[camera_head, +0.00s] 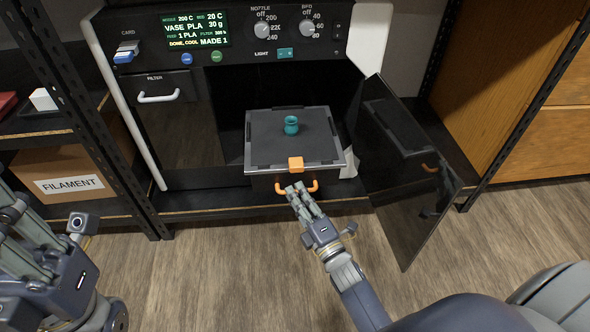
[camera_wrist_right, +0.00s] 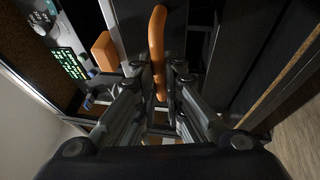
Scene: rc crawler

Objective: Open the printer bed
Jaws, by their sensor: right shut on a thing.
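The printer bed (camera_head: 268,151) is a dark flat plate that sticks out of the open printer bay. A small teal vase (camera_head: 291,125) stands on it. An orange clip (camera_head: 296,164) sits at its front edge, and an orange handle (camera_head: 313,186) is below. My right gripper (camera_head: 298,192) is at the handle, and in the right wrist view the orange handle (camera_wrist_right: 158,45) runs between its fingers (camera_wrist_right: 160,88), which are shut on it. My left gripper (camera_head: 15,215) is at the left edge, away from the printer; its finger opening is unclear.
The printer's dark glass door (camera_head: 405,170) stands open on the right, near my right arm. A filter drawer (camera_head: 178,120) with a white handle is on the left. A cardboard filament box (camera_head: 70,183) sits on the left shelf. The wood floor (camera_head: 220,265) in front is clear.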

